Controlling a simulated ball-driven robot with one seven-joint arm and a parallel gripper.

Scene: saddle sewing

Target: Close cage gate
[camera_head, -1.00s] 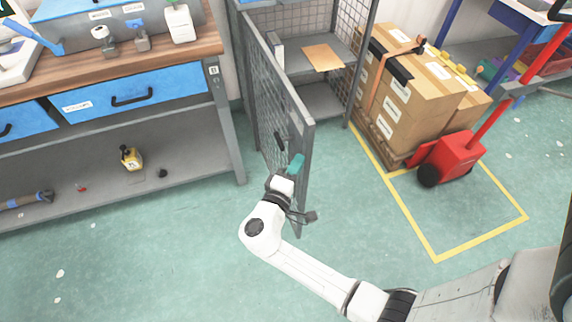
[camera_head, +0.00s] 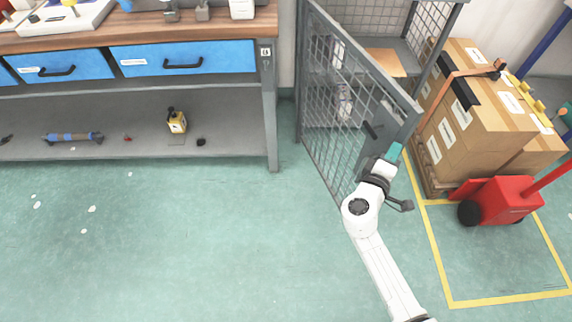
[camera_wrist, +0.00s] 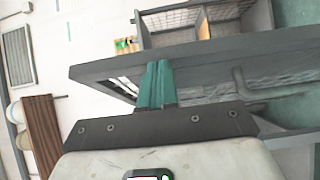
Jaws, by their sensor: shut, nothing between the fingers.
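The cage gate (camera_head: 345,105) is a grey framed mesh panel with a dark handle (camera_head: 371,131). In the head view it stands partly open, swung out from the cage (camera_head: 440,45) on its left-hand side. My gripper (camera_head: 394,153) has teal fingers, shut and empty, by the gate's free edge below the handle. In the wrist view the shut fingers (camera_wrist: 157,84) overlap the grey gate frame (camera_wrist: 215,55). I cannot tell whether they touch it.
A workbench (camera_head: 272,120) with blue drawers stands left of the cage. Strapped cartons (camera_head: 470,125) and a red pallet jack (camera_head: 503,199) stand right, by yellow floor lines. The green floor (camera_head: 200,245) at front left is clear.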

